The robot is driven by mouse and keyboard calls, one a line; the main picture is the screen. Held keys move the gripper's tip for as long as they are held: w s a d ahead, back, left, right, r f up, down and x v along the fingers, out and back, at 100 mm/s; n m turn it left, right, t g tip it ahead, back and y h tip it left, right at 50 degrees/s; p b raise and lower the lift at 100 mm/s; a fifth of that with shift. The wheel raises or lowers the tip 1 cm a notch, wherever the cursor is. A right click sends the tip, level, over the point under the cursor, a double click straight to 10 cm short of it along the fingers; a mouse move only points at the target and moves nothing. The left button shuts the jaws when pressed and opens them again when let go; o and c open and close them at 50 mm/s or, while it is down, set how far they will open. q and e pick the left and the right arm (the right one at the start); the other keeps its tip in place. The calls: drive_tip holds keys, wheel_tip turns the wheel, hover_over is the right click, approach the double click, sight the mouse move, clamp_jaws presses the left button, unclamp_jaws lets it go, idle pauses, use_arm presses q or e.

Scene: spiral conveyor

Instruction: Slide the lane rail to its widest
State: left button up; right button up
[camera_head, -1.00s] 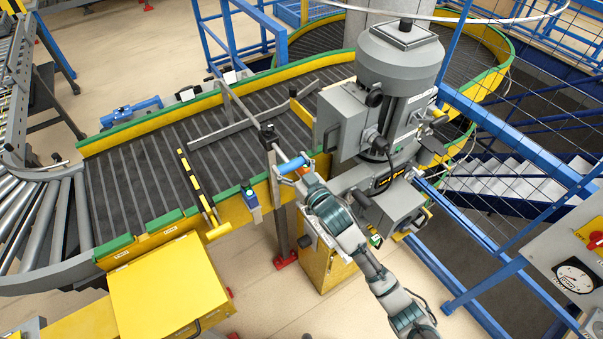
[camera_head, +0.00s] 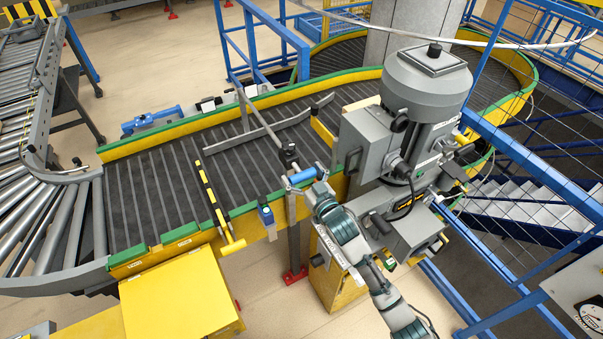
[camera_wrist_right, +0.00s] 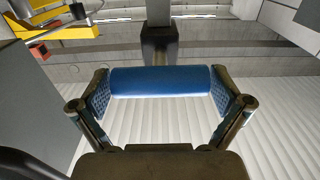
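The grey lane rail (camera_head: 232,137) lies slanted across the dark conveyor bed, carried by a grey crossbar (camera_head: 260,117). The crossbar runs to a dark clamp with a knob (camera_head: 288,152) on the near side. A blue handle (camera_head: 302,176) sits just below this clamp. My right gripper (camera_head: 304,178) is at the handle. In the right wrist view the blue handle (camera_wrist_right: 160,82) spans the gap between the two finger pads, which appear to touch its ends. Its dark mount (camera_wrist_right: 159,45) rises behind. My left gripper is not in view.
A grey motor unit (camera_head: 428,90) stands close to the right of my right arm. A yellow box (camera_head: 185,295) is in front. Blue frames stand behind and to the right.

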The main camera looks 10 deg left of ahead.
drive_tip(key=v, duration=1.2)
drive_tip(key=shift+f, duration=0.1)
